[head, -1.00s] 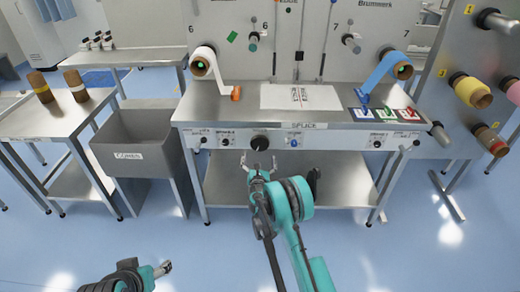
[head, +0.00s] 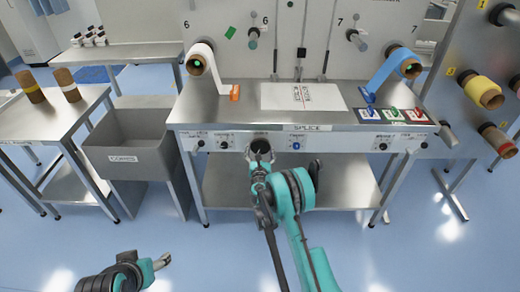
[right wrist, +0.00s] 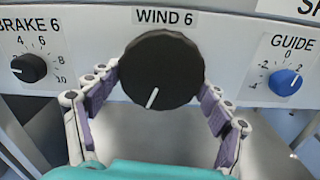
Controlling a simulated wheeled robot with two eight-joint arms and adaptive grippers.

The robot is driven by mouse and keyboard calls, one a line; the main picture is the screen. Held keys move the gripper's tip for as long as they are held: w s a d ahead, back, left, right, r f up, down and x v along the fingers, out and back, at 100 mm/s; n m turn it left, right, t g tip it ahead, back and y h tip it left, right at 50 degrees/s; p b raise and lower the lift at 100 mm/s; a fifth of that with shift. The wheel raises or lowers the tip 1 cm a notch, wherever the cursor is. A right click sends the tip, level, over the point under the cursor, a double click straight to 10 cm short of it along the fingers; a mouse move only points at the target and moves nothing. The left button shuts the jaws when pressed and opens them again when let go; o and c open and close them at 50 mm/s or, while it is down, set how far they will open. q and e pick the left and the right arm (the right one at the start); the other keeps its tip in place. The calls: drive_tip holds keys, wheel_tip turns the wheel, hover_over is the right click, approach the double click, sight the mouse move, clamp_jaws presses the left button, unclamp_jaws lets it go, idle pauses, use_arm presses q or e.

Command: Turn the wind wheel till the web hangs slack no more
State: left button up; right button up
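The wind wheel (right wrist: 160,70) is a large black knob with a white pointer line, under the label WIND 6; in the head view the wheel (head: 261,146) is partly covered by my gripper. My right gripper (right wrist: 158,98) is open, its purple-padded fingers one on each side of the wheel; firm contact does not show. The white web (head: 218,78) hangs from the roll (head: 199,59) on spindle 6 down to an orange piece (head: 235,92) on the table. My left gripper (head: 160,261) is low at the lower left, away from the bench; its opening is unclear.
The BRAKE 6 knob (right wrist: 28,68) and the blue GUIDE knob (right wrist: 285,83) flank the wheel. The splice table (head: 360,98) carries a white sheet (head: 300,97) and colored cards (head: 397,115). A blue web (head: 385,76) hangs at the right. A grey cores bin (head: 125,160) stands left.

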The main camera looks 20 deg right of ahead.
drive_tip(key=c, duration=0.3)
drive_tip(key=shift+c, duration=0.2)
drive_tip(key=shift+m, duration=0.3)
drive_tip(key=m, duration=0.4)
drive_tip(key=shift+w+a+r+m, duration=0.1)
drive_tip(key=shift+a+m, duration=0.05)
drive_tip(key=shift+m, duration=0.15)
drive_tip(key=m, duration=0.4)
drive_tip(key=shift+a+r, duration=0.1)
drive_tip(key=m, duration=0.5)
drive_tip(key=shift+r+m, duration=0.2)
drive_tip(key=shift+m, duration=0.2)
drive_tip(key=m, duration=0.4)
drive_tip(key=shift+r+m, duration=0.15)
drive_tip(key=shift+m, duration=0.15)
